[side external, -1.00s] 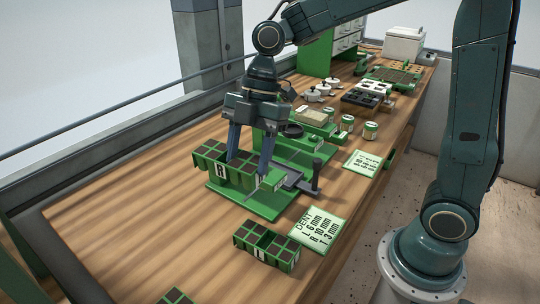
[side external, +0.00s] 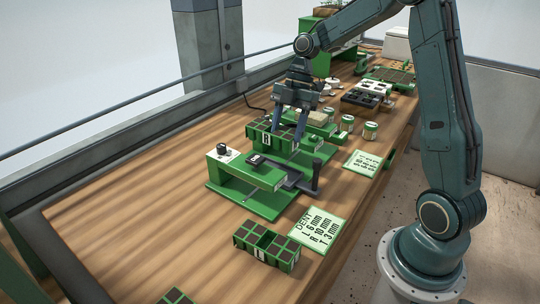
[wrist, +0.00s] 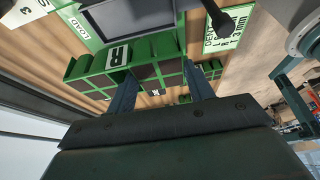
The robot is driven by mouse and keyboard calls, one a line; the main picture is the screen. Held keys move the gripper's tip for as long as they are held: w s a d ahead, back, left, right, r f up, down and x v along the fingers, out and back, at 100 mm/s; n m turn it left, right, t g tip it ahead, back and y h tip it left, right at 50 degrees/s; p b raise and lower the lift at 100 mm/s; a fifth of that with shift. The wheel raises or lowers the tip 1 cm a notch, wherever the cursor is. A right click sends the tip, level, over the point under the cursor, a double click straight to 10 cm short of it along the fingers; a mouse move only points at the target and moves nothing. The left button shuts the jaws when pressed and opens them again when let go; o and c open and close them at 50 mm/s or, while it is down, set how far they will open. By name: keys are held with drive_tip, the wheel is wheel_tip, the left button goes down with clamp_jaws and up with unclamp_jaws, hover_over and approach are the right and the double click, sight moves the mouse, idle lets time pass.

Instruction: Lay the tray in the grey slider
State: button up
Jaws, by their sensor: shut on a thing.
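My gripper (side external: 287,138) is shut on a green tray (side external: 256,136) with dark-filled cells and a white R label. The tray also shows in the wrist view (wrist: 145,68), between my fingers (wrist: 160,84). In the side view it is just behind the grey slider (side external: 284,168), which has a black handle. I cannot tell exactly how high the tray is held. The slider's grey frame (wrist: 92,18) is partly seen at the top of the wrist view, beside the tray. It belongs to the green seeder (side external: 232,174), which has a black knob on a white plate.
A second green tray (side external: 262,256) lies at the front of the table. A DENT card (side external: 314,232) lies beside it, and another card (side external: 362,163) lies farther back. Several cans (side external: 346,124) and black-celled pieces stand behind. The left tabletop (side external: 120,220) is clear.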

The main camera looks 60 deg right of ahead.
drive_tip(key=shift+d+f, duration=0.15)
drive_tip(key=shift+d, duration=0.1)
drive_tip(key=shift+f, duration=0.15)
drive_tip(key=shift+f, duration=4.5)
drive_tip(key=o, duration=1.6)
drive_tip(key=shift+w+r, duration=0.1)
